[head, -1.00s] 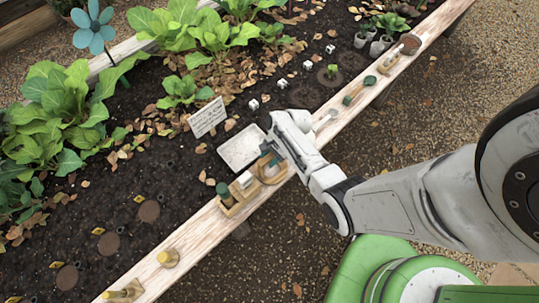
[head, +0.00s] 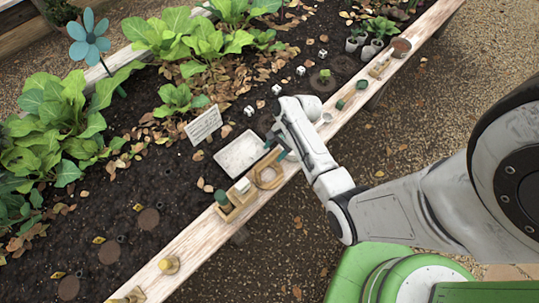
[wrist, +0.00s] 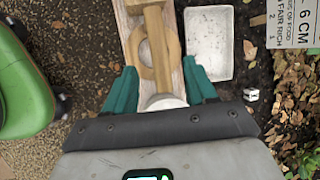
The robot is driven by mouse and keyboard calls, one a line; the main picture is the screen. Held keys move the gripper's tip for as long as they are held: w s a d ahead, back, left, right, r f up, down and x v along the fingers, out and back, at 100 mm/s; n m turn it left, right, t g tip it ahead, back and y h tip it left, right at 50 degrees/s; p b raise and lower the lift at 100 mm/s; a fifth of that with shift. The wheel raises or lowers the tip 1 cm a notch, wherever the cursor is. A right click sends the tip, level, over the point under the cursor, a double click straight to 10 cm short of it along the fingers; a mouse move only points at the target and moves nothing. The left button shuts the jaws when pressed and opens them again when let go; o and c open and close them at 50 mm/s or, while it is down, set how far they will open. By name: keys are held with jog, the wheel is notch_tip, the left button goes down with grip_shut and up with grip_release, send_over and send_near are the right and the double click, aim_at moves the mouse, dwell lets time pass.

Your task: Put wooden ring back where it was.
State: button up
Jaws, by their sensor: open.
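The wooden ring (head: 281,175) lies flat on the pale plank edge of the bed, right beside a small wooden holder (head: 240,207) in the head view. In the wrist view the ring (wrist: 134,55) lies ahead of my gripper (wrist: 160,82), with a wooden bar (wrist: 156,40) crossing over its middle; whether they touch I cannot tell. A pale round end (wrist: 163,102) of something shows between the fingers, partly hidden by the gripper body.
A white tray (head: 240,154) lies on the soil beside the plank, close to my fingers. A written sign (head: 203,125) stands behind it.

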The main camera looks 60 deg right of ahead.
jog(key=s+a+r+n+g+h, duration=0.1)
jog(key=s+a+r+n, duration=0.4)
jog(key=n, duration=0.5)
jog(key=s+a+r+n+g+h, duration=0.1)
jog(key=s+a+r+n+h, duration=0.2)
jog(key=s+a+r+n, duration=0.3)
jog(key=a+r+n, duration=0.3)
jog(key=r+n, duration=0.1)
jog(key=r, duration=0.1)
jog(key=shift+s+a+n, duration=0.15)
jog(key=shift+s+n, duration=0.05)
jog(key=shift+n, duration=0.1)
jog(key=shift+r, duration=0.1)
